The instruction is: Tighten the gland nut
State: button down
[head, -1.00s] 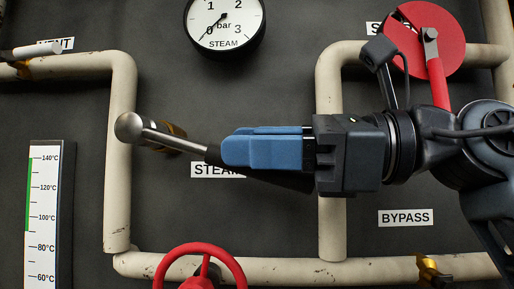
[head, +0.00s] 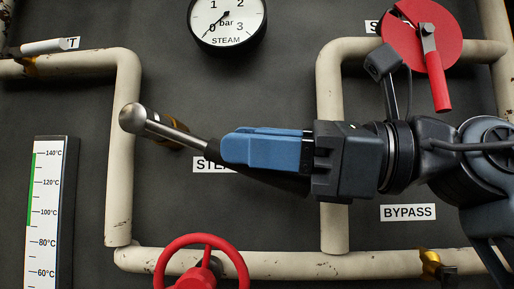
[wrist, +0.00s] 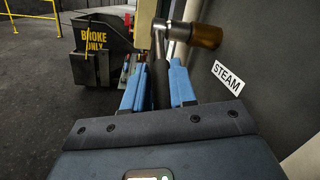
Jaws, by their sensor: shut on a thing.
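My gripper (head: 222,148) is shut on the dark grip of a steel tool (head: 178,133), a bar with a rounded, ball-like head. The tool slants up to the left, its head in front of the left vertical pipe. A brass cylinder (head: 181,121) shows just behind the bar near the head, partly covered by it. In the wrist view the brass cylinder (wrist: 206,36) lies between the tool head (wrist: 172,28) and the panel, in line with the head. I cannot tell whether it is the gland nut or a socket on the tool. My gripper's blue fingers (wrist: 155,85) flank the grip.
Cream pipes (head: 118,180) run over the dark panel. A red handwheel (head: 202,262) is below, a gauge (head: 228,20) above, a thermometer (head: 50,210) at left. A red disc with a lever (head: 430,50) stands above my wrist. A black "BROKE ONLY" bin (wrist: 100,52) shows behind.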

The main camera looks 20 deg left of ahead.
jog(key=shift+s+a+f+y+b, duration=0.15)
jog(key=shift+f+y+b, duration=0.3)
jog(key=shift+b, duration=0.4)
jog(key=shift+w+a+f+y+b, duration=0.15)
jog(key=shift+f+y+b, duration=0.1)
jog(key=shift+f+b, duration=0.45)
jog(key=shift+s+r, duration=0.1)
jog(key=shift+r, duration=0.15)
jog(key=shift+d+r+h+p, duration=0.15)
jog(key=shift+r+h+p, duration=0.2)
jog(key=shift+r+p, duration=0.2)
jog(key=shift+d+r+h+p, duration=0.15)
jog(key=shift+r+h+p, duration=0.25)
jog(key=shift+p, duration=0.2)
jog(key=shift+s+d, duration=0.1)
jog(key=shift+s, duration=0.15)
jog(key=shift+r+b, duration=0.1)
jog(key=shift+b, duration=0.2)
dwell(0.3)
jog(key=shift+s+d+b, duration=0.2)
jog(key=shift+s+b, duration=0.45)
jog(key=shift+b, duration=0.15)
dwell(2.1)
jog(key=shift+s, duration=0.2)
dwell(0.4)
